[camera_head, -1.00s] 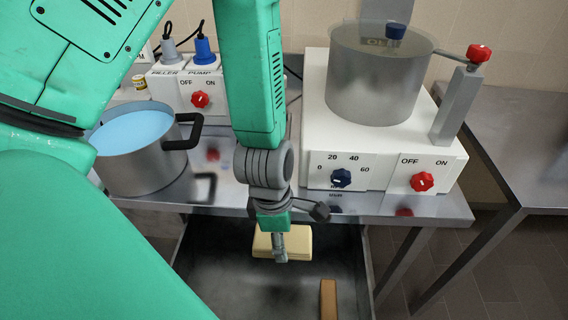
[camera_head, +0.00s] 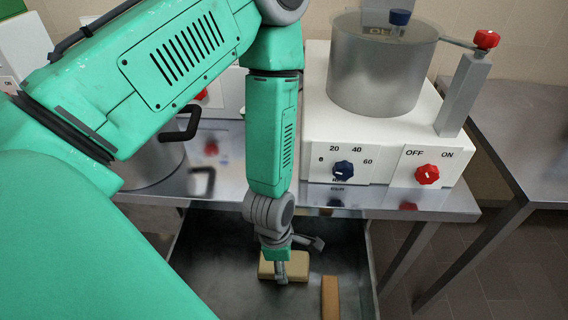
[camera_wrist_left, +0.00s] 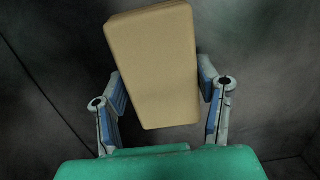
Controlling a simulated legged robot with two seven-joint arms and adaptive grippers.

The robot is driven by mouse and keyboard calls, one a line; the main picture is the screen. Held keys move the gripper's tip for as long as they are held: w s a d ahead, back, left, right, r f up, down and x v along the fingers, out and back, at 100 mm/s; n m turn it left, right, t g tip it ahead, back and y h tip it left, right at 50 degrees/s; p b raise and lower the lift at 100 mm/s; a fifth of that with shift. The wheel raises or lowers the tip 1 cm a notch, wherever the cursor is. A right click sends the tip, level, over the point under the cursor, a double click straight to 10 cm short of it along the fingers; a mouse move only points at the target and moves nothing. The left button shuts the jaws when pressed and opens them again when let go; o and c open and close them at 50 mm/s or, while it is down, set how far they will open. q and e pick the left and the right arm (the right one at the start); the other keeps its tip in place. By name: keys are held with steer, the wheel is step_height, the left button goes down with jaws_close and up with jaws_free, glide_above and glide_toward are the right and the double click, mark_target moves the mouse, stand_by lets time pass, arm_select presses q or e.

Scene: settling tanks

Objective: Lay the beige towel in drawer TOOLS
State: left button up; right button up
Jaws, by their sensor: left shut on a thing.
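The beige towel (camera_head: 297,266), a folded block, is inside the open drawer (camera_head: 215,265) under the bench in the head view. My left gripper (camera_head: 282,274) is shut on it from above. In the left wrist view the towel (camera_wrist_left: 155,65) sits between the two fingers of the gripper (camera_wrist_left: 163,100), over the dark drawer floor. I cannot tell whether the towel touches the floor. No drawer label shows. My right gripper is not in view.
A brown block (camera_head: 330,297) lies in the drawer, right of the towel. On the bench above stand a white mixer unit (camera_head: 318,115) with a metal vessel (camera_head: 378,75) and a pot (camera_head: 150,170) partly behind my arm. Bare drawer floor lies left of the towel.

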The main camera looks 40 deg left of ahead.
arm_select(q)
steer(key=o, duration=1)
steer(key=shift+d, duration=0.1)
